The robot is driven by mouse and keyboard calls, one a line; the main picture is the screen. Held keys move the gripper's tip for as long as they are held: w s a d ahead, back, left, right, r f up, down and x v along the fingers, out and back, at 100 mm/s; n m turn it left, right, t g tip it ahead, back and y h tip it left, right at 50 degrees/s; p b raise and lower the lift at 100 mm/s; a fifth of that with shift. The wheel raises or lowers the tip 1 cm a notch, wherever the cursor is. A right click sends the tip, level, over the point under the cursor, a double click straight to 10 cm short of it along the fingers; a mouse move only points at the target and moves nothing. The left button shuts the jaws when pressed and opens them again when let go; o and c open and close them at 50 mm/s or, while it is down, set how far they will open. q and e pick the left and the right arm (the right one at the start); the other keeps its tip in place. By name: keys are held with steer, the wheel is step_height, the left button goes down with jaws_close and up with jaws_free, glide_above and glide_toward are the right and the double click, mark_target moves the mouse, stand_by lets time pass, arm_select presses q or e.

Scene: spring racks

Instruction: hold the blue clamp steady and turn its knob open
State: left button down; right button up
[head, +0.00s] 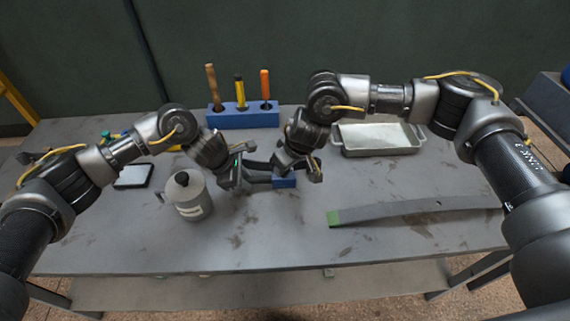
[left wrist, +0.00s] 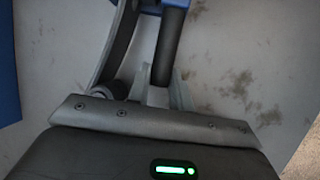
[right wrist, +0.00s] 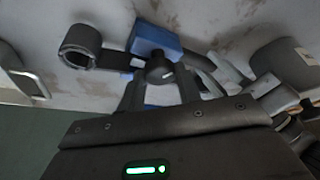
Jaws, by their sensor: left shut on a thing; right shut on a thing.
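The blue clamp shows as a blue block (head: 286,182) low over the middle of the table, with dark bars running from it. In the left wrist view, my left gripper (left wrist: 162,82) is shut on one dark bar of the clamp; the clamp's blue part (left wrist: 172,3) shows at the top edge. In the right wrist view, the clamp's blue body (right wrist: 155,42) lies beyond the dark round knob (right wrist: 159,70). My right gripper (right wrist: 160,92) is shut on the knob. A dark ring (right wrist: 80,45) sits at the left. The knob is hidden in the head view.
A grey pot with a lid (head: 187,197) stands left of the clamp. A blue tool rack (head: 243,115) with upright handles stands behind. A white tray (head: 377,139) is at the back right. A long grey bar with a green end (head: 400,213) lies front right. The front middle is clear.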

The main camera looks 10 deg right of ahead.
steer(key=n+g, duration=0.1)
steer(key=n, duration=0.2)
steer(key=n+g+y, duration=0.1)
steer(key=n, duration=0.2)
steer(key=shift+w+d, duration=0.15)
steer(key=n+g, duration=0.1)
steer(key=n, duration=0.2)
steer(key=n+g, duration=0.1)
steer(key=n, duration=0.2)
steer(key=shift+w+y, duration=0.2)
steer(key=shift+y, duration=0.2)
steer(key=n+g, duration=0.1)
steer(key=n, duration=0.2)
steer(key=n+g, duration=0.1)
steer(key=n, duration=0.2)
steer(key=shift+w+h, duration=0.1)
steer(key=shift+h, duration=0.3)
steer(key=n+g, duration=0.1)
steer(key=n, duration=0.1)
steer(key=n+h, duration=0.1)
steer(key=n, duration=0.2)
steer(key=shift+f+g+h, duration=0.1)
steer(key=shift+g+h, duration=0.2)
steer(key=shift+g, duration=0.1)
steer(key=shift+a+n, duration=0.2)
steer(key=shift+n, duration=0.2)
steer(key=o, duration=1)
steer(key=shift+c, duration=0.2)
steer(key=shift+w+r, duration=0.1)
steer(key=shift+r, duration=0.1)
